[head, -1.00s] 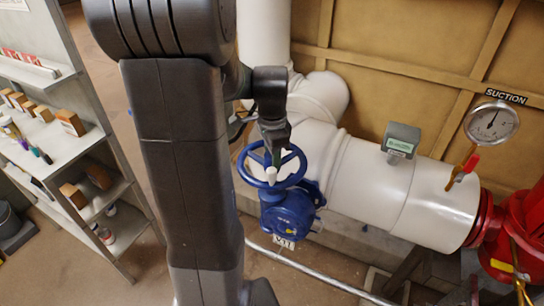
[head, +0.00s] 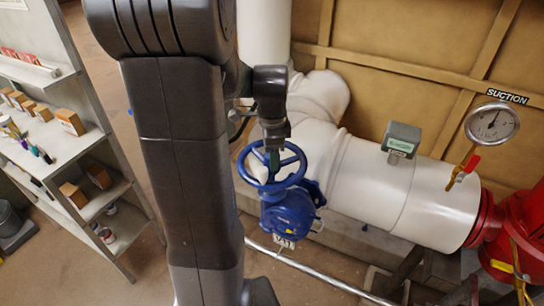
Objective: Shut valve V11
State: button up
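The blue handwheel (head: 249,180) sits on top of a blue valve body (head: 288,216) on the large white pipe. A white tag (head: 284,241) hangs below the valve and appears to read V11. My gripper (head: 274,160) points down at the middle of the handwheel, with its fingertips in front of or inside the ring among the spokes. It covers part of the hub and spokes. The fingers are small and overlap in this view, so I cannot tell their opening or whether they touch the wheel.
A shelf unit (head: 115,190) with boxes and small items stands at the left. A white pipe (head: 375,190) runs right to a red flange and pump (head: 515,225). A suction gauge (head: 492,123) with a red-handled cock stands above it. A thin pipe (head: 310,275) runs low in front.

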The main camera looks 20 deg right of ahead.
jog(key=shift+s+a+f+g, duration=0.3)
jog(key=shift+s+f, duration=0.15)
jog(key=shift+f, duration=0.25)
jog(key=shift+w+d+r+p, duration=0.1)
jog(key=shift+r+p, duration=0.5)
jog(key=shift+r, duration=1.2)
jog(key=shift+w+r+p, duration=0.1)
jog(key=shift+r+p, duration=0.45)
jog(key=shift+r, duration=1.2)
jog(key=n, duration=0.5)
jog(key=shift+n, duration=0.3)
jog(key=shift+f, duration=0.1)
